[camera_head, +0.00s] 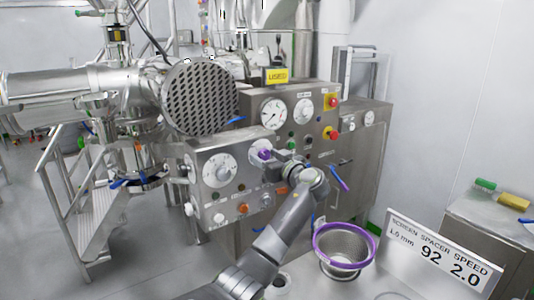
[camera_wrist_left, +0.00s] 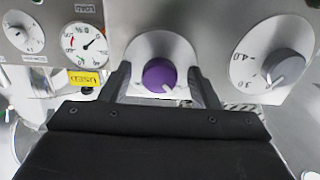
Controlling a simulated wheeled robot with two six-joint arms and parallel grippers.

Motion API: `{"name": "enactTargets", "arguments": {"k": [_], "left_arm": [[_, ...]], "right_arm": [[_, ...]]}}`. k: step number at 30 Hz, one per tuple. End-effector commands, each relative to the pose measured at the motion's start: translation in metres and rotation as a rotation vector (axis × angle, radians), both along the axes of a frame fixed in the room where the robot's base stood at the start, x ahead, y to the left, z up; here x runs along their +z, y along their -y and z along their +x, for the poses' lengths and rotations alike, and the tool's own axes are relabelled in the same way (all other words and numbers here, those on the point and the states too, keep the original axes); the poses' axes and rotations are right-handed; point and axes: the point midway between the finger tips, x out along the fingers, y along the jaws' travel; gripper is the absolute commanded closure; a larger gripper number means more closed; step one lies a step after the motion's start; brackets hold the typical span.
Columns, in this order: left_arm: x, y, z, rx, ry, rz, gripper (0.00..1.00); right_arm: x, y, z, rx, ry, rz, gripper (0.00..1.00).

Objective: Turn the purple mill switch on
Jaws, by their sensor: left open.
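The purple mill switch (camera_head: 264,154) is a round knob on the front of the steel control panel, right of a large white dial. In the left wrist view the purple switch (camera_wrist_left: 159,74) sits on a pale round plate, with a small white mark at its lower right edge. My left gripper (camera_wrist_left: 160,86) is open, one finger on each side of the knob, with a visible gap on both sides. In the head view my left gripper (camera_head: 274,157) is at the panel and partly covers the switch. My right gripper is not in view.
A large white dial (camera_head: 217,170) is left of the switch. Gauges (camera_head: 273,114) and red buttons (camera_head: 332,132) are on the taller panel behind. A purple-rimmed sieve basket (camera_head: 343,252) and a sign (camera_head: 440,252) stand at lower right. Open floor lies at left.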

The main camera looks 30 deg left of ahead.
Motion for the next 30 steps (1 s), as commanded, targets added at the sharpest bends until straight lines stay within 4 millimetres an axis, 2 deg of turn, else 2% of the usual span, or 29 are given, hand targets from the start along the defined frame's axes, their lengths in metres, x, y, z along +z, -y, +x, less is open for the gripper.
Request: {"name": "enactTargets", "arguments": {"k": [9, 18, 20, 30], "left_arm": [[-0.0004, -0.0025, 0.0012, 0.000, 0.001, -0.001, 0.44], [-0.0002, -0.0022, 0.0011, -0.001, 0.001, 0.000, 0.83], [-0.0002, -0.0021, 0.0011, -0.001, 0.001, 0.000, 0.89], [-0.0010, -0.0020, 0.0011, -0.001, -0.052, 0.021, 0.89]], "right_arm": [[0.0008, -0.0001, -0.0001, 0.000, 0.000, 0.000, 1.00], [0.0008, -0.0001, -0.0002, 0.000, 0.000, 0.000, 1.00], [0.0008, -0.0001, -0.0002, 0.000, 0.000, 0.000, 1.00], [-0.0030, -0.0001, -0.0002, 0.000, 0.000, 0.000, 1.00]]}}
